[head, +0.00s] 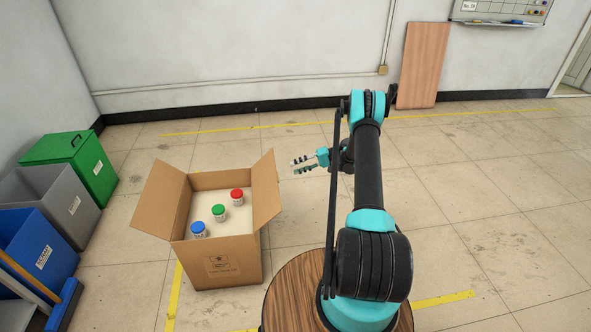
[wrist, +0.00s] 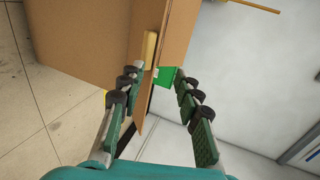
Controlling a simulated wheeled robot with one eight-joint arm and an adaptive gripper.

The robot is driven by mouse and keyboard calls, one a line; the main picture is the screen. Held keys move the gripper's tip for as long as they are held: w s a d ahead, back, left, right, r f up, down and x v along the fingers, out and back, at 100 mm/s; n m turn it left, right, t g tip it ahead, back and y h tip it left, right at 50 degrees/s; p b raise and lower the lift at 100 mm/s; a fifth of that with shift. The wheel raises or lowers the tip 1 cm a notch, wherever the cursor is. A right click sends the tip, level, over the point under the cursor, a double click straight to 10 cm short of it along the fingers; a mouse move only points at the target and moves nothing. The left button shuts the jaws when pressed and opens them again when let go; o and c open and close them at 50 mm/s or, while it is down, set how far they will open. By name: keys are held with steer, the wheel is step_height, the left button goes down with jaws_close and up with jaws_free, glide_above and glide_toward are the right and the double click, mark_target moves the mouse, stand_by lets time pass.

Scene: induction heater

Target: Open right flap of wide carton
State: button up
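The wide carton (head: 225,268) stands open on the floor at left centre. Its left flap (head: 160,200) leans outward to the left. Its right flap (head: 266,192) stands steeply up from the right rim, tilted a little outward. My gripper (head: 298,164) is to the right of the right flap, near its upper part, with a visible gap in the head view. In the wrist view my gripper (wrist: 157,78) is open, its fingers spread to either side of the cardboard edge of the right flap (wrist: 178,32). I cannot tell contact from this view.
Three jars with blue (head: 198,229), green (head: 218,211) and red (head: 237,195) lids sit inside the carton. Green (head: 95,165), grey (head: 70,205) and blue (head: 45,250) bins line the left. A round wooden table (head: 290,290) is in front. Floor behind is clear.

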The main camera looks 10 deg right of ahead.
steer(key=shift+w+d+f+m, duration=0.1)
steer(key=shift+d+f+m, duration=0.15)
steer(key=shift+m, duration=0.75)
steer(key=c, duration=0.5)
steer(key=shift+d+f+m+h, duration=0.1)
steer(key=shift+d+m+h, duration=0.1)
steer(key=shift+m, duration=0.4)
steer(key=shift+d+f+m+h, duration=0.1)
steer(key=shift+d+m, duration=0.05)
steer(key=shift+m, duration=0.45)
jaws_close()
steer(key=d+f+m+h, duration=0.2)
steer(key=d+f+m, duration=0.15)
steer(key=m, duration=0.95)
steer(key=a+f, duration=0.1)
steer(key=a, duration=1)
steer(key=shift+w+f, duration=0.25)
steer(key=shift+w, duration=0.05)
